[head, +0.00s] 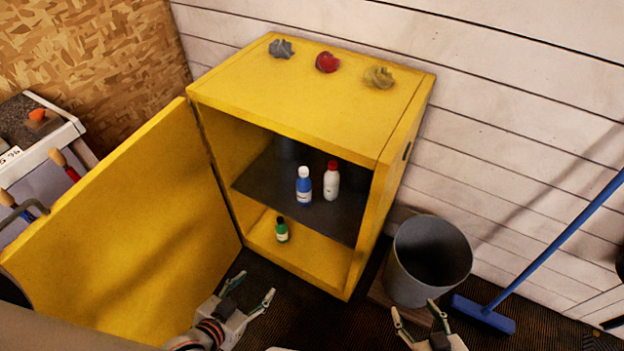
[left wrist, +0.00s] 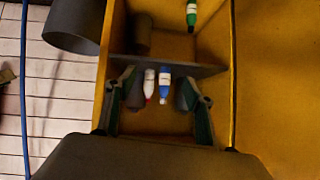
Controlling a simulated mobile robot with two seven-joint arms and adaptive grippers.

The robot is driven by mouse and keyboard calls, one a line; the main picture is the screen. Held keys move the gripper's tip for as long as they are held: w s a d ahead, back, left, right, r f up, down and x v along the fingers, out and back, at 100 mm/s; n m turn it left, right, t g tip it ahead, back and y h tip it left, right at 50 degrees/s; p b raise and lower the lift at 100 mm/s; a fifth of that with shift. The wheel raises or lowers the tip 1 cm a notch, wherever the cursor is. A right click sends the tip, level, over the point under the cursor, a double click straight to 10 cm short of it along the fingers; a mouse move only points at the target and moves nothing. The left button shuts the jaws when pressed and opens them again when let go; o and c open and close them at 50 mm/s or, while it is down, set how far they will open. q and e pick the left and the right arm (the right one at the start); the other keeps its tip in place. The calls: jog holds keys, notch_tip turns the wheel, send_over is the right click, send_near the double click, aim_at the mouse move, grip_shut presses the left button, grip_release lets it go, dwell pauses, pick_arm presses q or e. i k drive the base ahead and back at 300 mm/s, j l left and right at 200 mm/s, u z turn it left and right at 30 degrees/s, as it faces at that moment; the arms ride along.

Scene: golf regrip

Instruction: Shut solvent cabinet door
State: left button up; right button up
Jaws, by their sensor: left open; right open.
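The yellow solvent cabinet (head: 320,110) stands against the white plank wall, and its door (head: 130,220) is swung wide open to the left. On its dark shelf (head: 270,185) stand a blue bottle (head: 304,187) and a white bottle with a red cap (head: 331,181). A green bottle (head: 282,230) stands on the cabinet floor. My left gripper (head: 253,290) is open and empty, low in front of the opening, right of the door and apart from it. In the left wrist view the door (left wrist: 275,80) shows at the right. My right gripper (head: 416,315) is open and empty at the bottom edge.
A grey bucket (head: 428,262) stands right of the cabinet, with a blue broom (head: 555,255) beside it. Crumpled grey (head: 281,48), red (head: 327,62) and yellow (head: 379,77) rags lie on the cabinet top. A workbench (head: 45,140) with tools is behind the door at the left.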

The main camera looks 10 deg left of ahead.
aim_at(133, 251)
jog(key=k+j+u, duration=0.1)
jog(key=j+u, duration=1.1)
